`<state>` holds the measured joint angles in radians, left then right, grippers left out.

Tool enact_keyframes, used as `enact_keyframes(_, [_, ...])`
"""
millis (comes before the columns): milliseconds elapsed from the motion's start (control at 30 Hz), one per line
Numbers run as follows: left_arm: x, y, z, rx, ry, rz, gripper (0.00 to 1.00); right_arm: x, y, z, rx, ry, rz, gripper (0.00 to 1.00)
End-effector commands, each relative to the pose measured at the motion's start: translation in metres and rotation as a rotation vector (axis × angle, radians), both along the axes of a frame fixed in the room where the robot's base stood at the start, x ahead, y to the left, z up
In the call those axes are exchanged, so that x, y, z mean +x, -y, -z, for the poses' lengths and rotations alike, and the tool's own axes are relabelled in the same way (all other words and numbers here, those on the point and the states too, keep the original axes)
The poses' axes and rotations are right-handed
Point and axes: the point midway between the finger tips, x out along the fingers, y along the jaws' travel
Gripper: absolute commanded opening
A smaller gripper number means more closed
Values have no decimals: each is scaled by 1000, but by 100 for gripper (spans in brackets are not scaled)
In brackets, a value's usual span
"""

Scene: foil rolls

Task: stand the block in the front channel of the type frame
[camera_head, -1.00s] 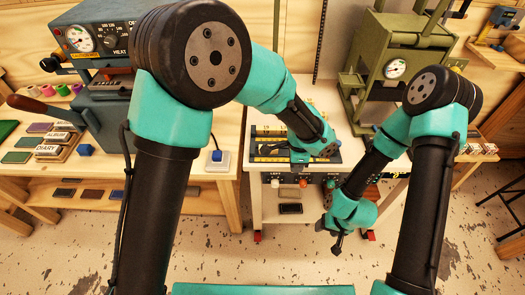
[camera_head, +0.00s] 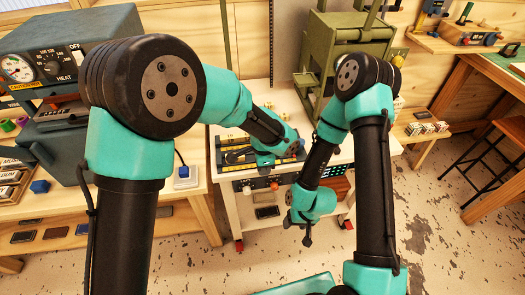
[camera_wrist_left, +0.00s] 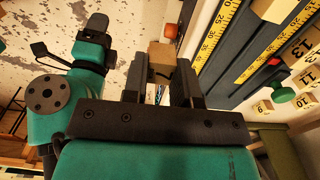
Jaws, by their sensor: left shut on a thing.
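My left gripper (camera_head: 264,163) is at the front edge of the type frame (camera_head: 236,141). In the left wrist view, the gripper (camera_wrist_left: 160,75) is shut on the block (camera_wrist_left: 160,54), a tan wooden piece between its dark fingertips. The type frame (camera_wrist_left: 222,62), dark with yellow rulers, lies to the right of the block in that view. The block appears outside the frame's channels; its height cannot be told. In the head view the block is hidden by the left arm. My right gripper (camera_head: 307,238) hangs low in front of the table, too small to read.
Several numbered wooden blocks (camera_wrist_left: 302,48) lie beside the frame, with a green knob (camera_wrist_left: 284,95) near them. A green press (camera_head: 345,50) stands behind on the right. The left bench holds a heater box (camera_head: 50,65) and a blue cube on a white base (camera_head: 184,175).

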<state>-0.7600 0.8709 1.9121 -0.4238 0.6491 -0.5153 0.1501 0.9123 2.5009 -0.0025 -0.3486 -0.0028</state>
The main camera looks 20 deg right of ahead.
Motion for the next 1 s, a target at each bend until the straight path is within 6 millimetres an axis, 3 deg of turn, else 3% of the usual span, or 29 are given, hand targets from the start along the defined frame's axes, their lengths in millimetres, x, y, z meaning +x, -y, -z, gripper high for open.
enact_keyframes(200, [43,12,5,-1,1,-2,4,0,0,0,0,0,0,59])
enact_keyframes(500, [91,26,10,0,0,-1,4,0,0,0,0,0,0,59])
enact_keyframes(1000, [102,29,10,0,0,-1,4,0,0,0,0,0,0,59])
